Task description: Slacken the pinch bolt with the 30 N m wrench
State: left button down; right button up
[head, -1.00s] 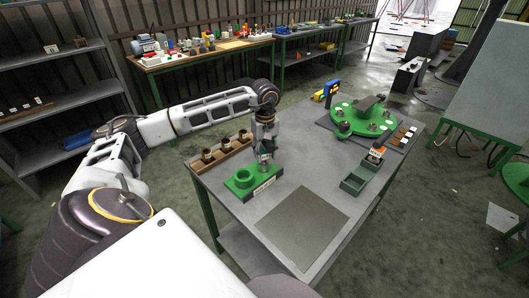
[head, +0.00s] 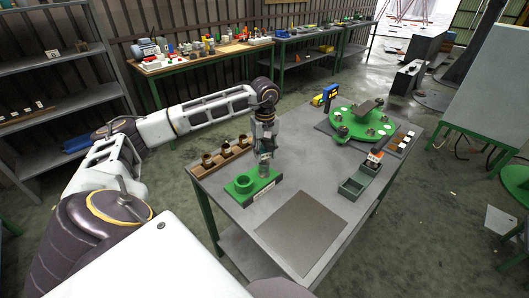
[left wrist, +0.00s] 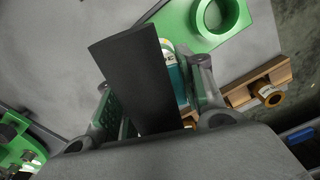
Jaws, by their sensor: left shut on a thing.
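My left gripper (head: 265,172) is low over the near-left part of the table, right at the green block with a raised ring (head: 244,183). In the left wrist view, the left gripper (left wrist: 155,95) is shut on a dark bar-like tool (left wrist: 135,75). A teal part with a white and yellow label (left wrist: 174,72) shows beside the bar, between the fingers. I cannot read which wrench this is. The green ring (left wrist: 205,20) lies beyond the fingers. A green round fixture (head: 345,124) with several bolts stands at the back of the table; I cannot single out the pinch bolt. My right gripper is not in view.
A wooden rack (head: 232,153) with several brass-coloured cups is behind my left gripper. A grey-green tray (head: 352,188) and an orange-topped item (head: 375,155) are at the right. A yellow-blue tool (head: 325,96) stands at the back. A flat grey mat (head: 303,226) lies clear in front.

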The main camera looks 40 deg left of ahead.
pick_arm(q)
jog(key=shift+r+p, duration=0.5)
jog(key=shift+r, duration=0.5)
